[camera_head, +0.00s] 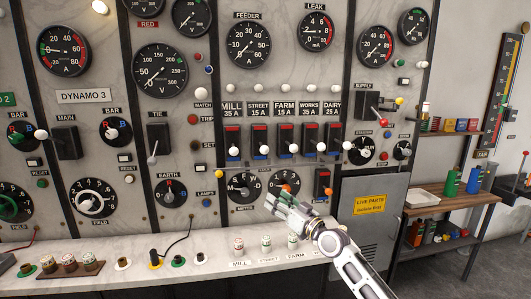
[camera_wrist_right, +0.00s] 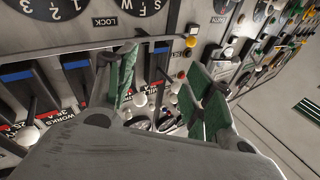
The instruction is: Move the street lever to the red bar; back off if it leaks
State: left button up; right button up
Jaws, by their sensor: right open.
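The street lever (camera_head: 264,150) is the second in the row of feeder switches, under the STREET 15A label. Its white knob is low, by the blue strip at the foot of its dark housing. The red bar (camera_head: 259,127) lies at the top of that housing. The LEAK dial (camera_head: 316,31) is above and to the right. My right gripper (camera_head: 279,200) is open below the row, by the lower dials. In the right wrist view it is also open (camera_wrist_right: 165,95), with labels upside down and several knobs beyond the fingers; I cannot tell which is street's. My left gripper is not seen.
The mill lever (camera_head: 235,152) and farm lever (camera_head: 293,149) stand close on either side. An orange knob (camera_head: 287,189) is right by my gripper. Below, a white ledge (camera_head: 215,266) carries several small parts. A grey LIVE PARTS cabinet (camera_head: 389,188) is at the right.

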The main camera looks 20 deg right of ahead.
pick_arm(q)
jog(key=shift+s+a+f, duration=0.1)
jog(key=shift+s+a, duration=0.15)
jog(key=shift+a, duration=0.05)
pick_arm(e)
jog(key=d+r+t, duration=0.2)
jog(key=d+r, duration=0.1)
jog(key=r, duration=0.7)
jog(key=shift+s+d+m+t, duration=0.2)
jog(key=shift+s+m+t, duration=0.1)
jog(key=shift+s+m, duration=0.1)
jog(key=shift+r, duration=0.1)
